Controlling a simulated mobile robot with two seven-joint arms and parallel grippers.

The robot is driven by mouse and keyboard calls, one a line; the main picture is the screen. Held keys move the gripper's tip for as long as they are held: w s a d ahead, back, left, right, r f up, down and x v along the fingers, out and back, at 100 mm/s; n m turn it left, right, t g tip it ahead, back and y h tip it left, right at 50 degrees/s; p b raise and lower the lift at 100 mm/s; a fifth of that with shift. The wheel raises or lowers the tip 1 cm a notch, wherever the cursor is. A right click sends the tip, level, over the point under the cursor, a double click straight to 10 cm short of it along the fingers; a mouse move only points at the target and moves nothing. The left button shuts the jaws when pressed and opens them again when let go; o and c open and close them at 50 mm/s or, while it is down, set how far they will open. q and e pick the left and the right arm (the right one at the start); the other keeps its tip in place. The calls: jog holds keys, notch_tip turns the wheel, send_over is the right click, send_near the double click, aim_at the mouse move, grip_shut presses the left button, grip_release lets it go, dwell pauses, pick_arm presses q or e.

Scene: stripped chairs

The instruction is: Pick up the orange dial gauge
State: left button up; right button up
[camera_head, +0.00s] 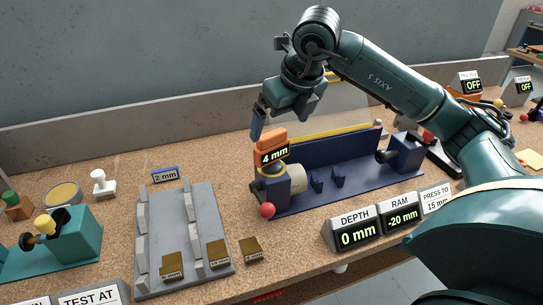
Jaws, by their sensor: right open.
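The orange dial gauge (270,146), with a display reading "4 mm", sits upright at the left end of the dark blue press fixture (345,163), above a pale round part. My right gripper (279,122) is just above the gauge, pointing down, with its jaws open and empty. One finger hangs close to the gauge's upper left. I cannot tell whether it touches. My left gripper is not in view.
A grey rack (211,220) with brass blocks stands left of the fixture. A teal fixture (75,240) is at the far left. DEPTH and RAM displays (357,230) line the front edge. A wall rises behind the bench; some bench top between is clear.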

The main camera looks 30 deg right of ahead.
aim_at(275, 135)
jog(key=x, duration=0.7)
jog(key=shift+w+a+f+p, duration=0.1)
jog(key=shift+a+f+p, duration=0.1)
jog(key=shift+f+p, duration=0.15)
jog(key=shift+r, duration=0.1)
jog(key=shift+c, duration=0.2)
jog(key=c, duration=1.2)
